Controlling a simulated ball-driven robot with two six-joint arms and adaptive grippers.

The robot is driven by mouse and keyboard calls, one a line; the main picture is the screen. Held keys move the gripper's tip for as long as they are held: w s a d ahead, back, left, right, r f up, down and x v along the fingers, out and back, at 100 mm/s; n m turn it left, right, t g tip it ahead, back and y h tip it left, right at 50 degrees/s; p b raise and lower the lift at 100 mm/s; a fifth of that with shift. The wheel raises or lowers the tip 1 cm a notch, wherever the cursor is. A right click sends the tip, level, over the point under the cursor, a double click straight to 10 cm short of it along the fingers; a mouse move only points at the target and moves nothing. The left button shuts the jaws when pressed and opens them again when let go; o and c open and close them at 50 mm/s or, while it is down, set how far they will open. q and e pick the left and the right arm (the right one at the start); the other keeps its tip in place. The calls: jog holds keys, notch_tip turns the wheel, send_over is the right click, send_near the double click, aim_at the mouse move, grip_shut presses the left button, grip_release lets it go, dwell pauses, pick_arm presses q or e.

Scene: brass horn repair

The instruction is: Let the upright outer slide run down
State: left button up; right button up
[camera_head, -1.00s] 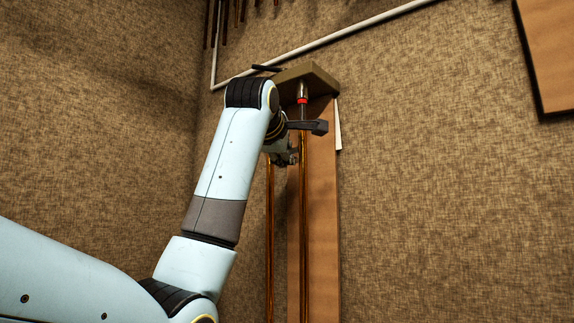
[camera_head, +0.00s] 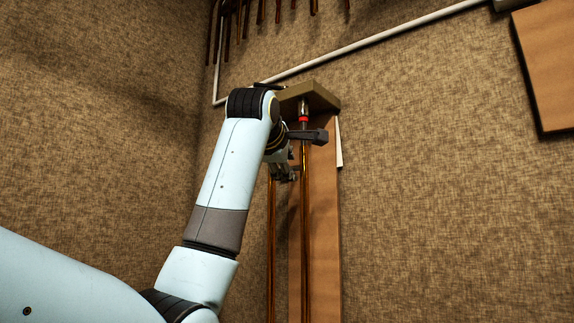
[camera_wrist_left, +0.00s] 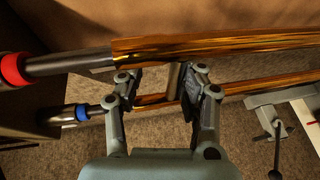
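The upright outer slide is a pair of long brass tubes. In the head view one tube (camera_head: 305,230) stands before a wooden board and the other (camera_head: 271,250) is left of it. In the left wrist view the red-banded tube (camera_wrist_left: 230,42) and blue-banded tube (camera_wrist_left: 270,85) run across, with bare silver inner tube (camera_wrist_left: 75,62) between red band and brass. A short cross brace (camera_wrist_left: 173,80) joins them. My left gripper (camera_wrist_left: 157,88) has its fingers apart on either side of the brace, nearer the right finger; contact is unclear. It also shows in the head view (camera_head: 285,170), partly hidden by my wrist.
A bracket (camera_head: 308,97) tops the wooden board (camera_head: 325,220). A pale pipe (camera_head: 370,43) crosses the wall, with several thin rods (camera_head: 262,12) hanging above. Another board (camera_head: 545,70) is at upper right. A grey clamp-like tool (camera_wrist_left: 270,108) sits at right in the wrist view.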

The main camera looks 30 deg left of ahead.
pick_arm(q)
jog(key=v, duration=1.2)
